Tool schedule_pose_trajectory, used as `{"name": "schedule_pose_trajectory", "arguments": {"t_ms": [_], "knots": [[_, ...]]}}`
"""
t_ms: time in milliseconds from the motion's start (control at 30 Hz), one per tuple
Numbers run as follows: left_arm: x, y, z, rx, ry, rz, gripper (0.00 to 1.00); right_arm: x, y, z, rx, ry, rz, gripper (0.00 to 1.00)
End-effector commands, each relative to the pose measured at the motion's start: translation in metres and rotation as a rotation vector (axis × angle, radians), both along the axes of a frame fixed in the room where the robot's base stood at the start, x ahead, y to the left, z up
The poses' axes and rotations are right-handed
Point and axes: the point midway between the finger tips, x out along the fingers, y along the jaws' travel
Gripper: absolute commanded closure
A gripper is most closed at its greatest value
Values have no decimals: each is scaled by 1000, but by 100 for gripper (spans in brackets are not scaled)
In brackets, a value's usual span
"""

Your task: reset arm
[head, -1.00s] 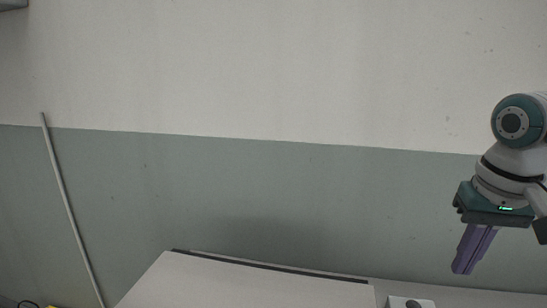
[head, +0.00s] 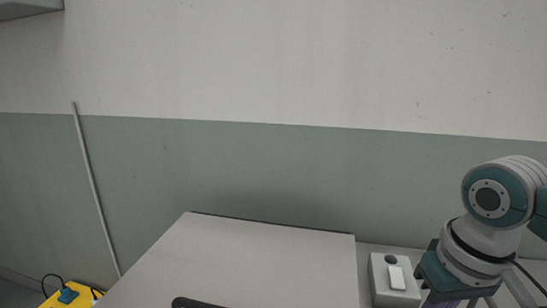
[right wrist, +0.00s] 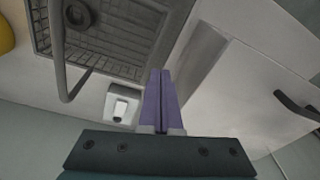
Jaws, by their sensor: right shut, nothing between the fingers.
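My right arm stands at the right of the head view. Its gripper (head: 462,303) points down at the bottom edge, with only a bit of the purple fingers showing and the tips cut off. In the right wrist view the two purple fingers (right wrist: 159,82) lie together, shut and empty. They appear above the area beside the dark ribbed basket or tank (right wrist: 112,42); their exact height cannot be told. My left gripper is in neither view.
A large pale lid or cabinet top (head: 255,255) with a dark handle (head: 195,302) fills the lower middle. A small grey box with a white switch (head: 397,278) stands right of it, near my right gripper. A yellow object (head: 72,300) sits lower left. A pole (head: 95,190) leans on the wall.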

Motion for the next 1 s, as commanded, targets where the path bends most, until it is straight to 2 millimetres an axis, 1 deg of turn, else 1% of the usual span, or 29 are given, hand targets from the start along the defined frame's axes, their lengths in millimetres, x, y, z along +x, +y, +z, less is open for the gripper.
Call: {"name": "schedule_pose_trajectory", "arguments": {"t_ms": [33, 167, 200, 267, 300, 400, 467, 567, 667, 867, 900, 1000], "knots": [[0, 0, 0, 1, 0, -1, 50, -12, 12, -7, 14, 3, 37, 100], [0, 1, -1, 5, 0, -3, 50, -43, 43, -20, 49, -15, 131, 100], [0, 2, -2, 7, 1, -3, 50, -55, 52, -22, 62, -24, 160, 100], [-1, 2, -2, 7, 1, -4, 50, -75, 65, -24, 82, -44, 195, 100], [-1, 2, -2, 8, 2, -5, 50, -89, 72, -24, 93, -60, 211, 100], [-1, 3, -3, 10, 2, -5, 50, -122, 78, -17, 105, -105, 225, 100], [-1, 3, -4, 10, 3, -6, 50, -138, 75, -11, 98, -126, 217, 100], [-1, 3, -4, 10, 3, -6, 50, -161, 64, -1, 74, -155, 194, 100], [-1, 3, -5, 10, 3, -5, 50, -180, 50, 9, 40, -172, 164, 100], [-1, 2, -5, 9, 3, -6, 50, -219, 16, 34, -53, -188, 97, 100], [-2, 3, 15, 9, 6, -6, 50, -216, 16, 55, -53, -192, 101, 100], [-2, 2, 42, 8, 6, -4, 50, -215, 17, 80, -52, -191, 103, 100]]}}
